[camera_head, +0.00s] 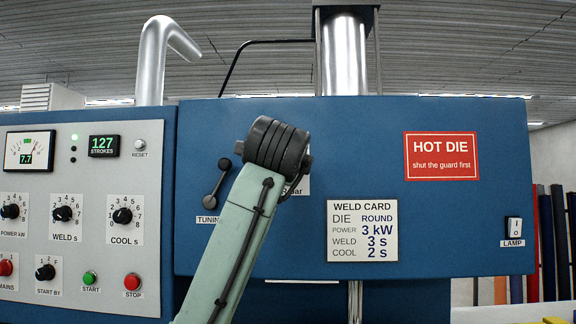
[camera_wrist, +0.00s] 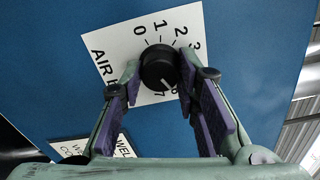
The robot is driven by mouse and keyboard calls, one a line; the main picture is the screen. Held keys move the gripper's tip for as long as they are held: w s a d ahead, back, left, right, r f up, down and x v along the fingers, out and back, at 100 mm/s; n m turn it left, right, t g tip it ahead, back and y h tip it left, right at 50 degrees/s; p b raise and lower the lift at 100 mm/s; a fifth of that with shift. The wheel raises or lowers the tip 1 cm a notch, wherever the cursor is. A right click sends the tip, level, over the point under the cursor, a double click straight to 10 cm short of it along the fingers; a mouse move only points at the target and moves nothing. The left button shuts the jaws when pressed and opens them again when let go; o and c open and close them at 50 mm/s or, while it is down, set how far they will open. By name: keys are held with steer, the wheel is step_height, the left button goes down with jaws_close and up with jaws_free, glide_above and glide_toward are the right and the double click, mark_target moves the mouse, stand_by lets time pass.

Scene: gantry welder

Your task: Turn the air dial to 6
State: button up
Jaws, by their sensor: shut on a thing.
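The air dial is a black round knob (camera_wrist: 158,66) on a white scale plate (camera_wrist: 112,62) marked AIR, fixed to a blue panel, in the wrist view. The figures 0, 1, 2 and 3 show; the others are partly hidden by my fingers. My gripper (camera_wrist: 160,78) has one finger on each side of the knob and is shut on it. I cannot clearly make out the knob's pointer. In the head view my green arm covers the knob, and only a strip of the plate (camera_head: 303,186) with "bar" shows beside it.
A weld card (camera_head: 362,231) is right of my arm, below a red HOT DIE sign (camera_head: 441,156). A lamp switch (camera_head: 513,230) is at the far right. A black tuning lever (camera_head: 217,183) is close left of my arm. The grey control panel (camera_head: 90,250) carries several knobs and buttons.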

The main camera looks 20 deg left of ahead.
steer(key=shift+m, duration=1.1)
steer(key=o, duration=1.2)
steer(key=shift+c, duration=0.2)
steer(key=shift+s, duration=0.1)
steer(key=v, duration=1.2)
